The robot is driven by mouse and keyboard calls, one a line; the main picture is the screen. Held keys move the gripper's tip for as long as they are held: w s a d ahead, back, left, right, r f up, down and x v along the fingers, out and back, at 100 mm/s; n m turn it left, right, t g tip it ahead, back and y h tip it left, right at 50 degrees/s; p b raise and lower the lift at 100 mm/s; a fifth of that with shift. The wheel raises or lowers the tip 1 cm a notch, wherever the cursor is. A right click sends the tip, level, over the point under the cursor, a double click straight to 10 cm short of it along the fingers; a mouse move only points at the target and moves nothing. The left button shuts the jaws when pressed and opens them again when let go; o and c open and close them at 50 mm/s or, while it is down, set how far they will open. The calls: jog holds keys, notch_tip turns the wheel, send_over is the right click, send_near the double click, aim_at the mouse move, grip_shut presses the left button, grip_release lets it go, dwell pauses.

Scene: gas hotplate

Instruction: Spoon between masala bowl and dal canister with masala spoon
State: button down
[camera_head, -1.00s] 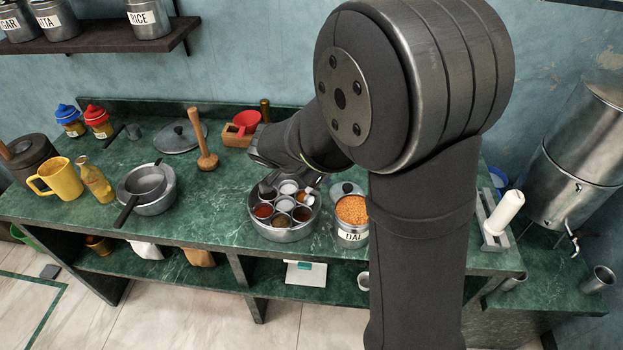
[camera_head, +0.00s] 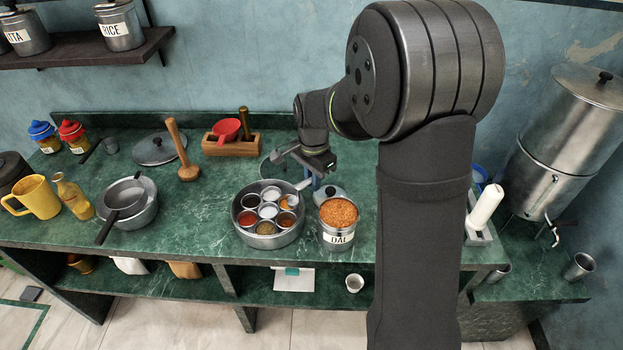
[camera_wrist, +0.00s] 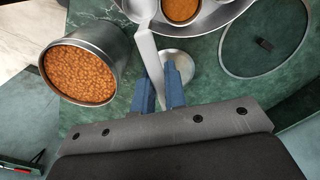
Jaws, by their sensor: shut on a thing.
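The masala bowl (camera_head: 243,237) is a round steel tin with several small cups of coloured spices, on the green counter. The dal canister (camera_head: 337,240), labelled DAL and full of orange lentils, stands just right of it; its lentils also show in the wrist view (camera_wrist: 78,74). My gripper (camera_wrist: 162,88) has its blue fingers shut on the handle of the masala spoon (camera_wrist: 148,50). The spoon's head is cut off at the top of the wrist view, near the masala bowl (camera_wrist: 215,22). In the head view, my gripper (camera_head: 312,178) is behind and above the gap between bowl and canister.
A small round lid (camera_head: 326,194) lies behind the dal canister. A glass lid (camera_wrist: 265,35) lies behind the masala bowl. A wooden box with a red scoop (camera_head: 226,130) and a wooden masher (camera_head: 182,150) stand further back. A white roll stand (camera_head: 484,208) is at right.

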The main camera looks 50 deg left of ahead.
jog(key=shift+r, duration=0.1)
jog(key=shift+r, duration=1.4)
jog(key=shift+w, duration=0.1)
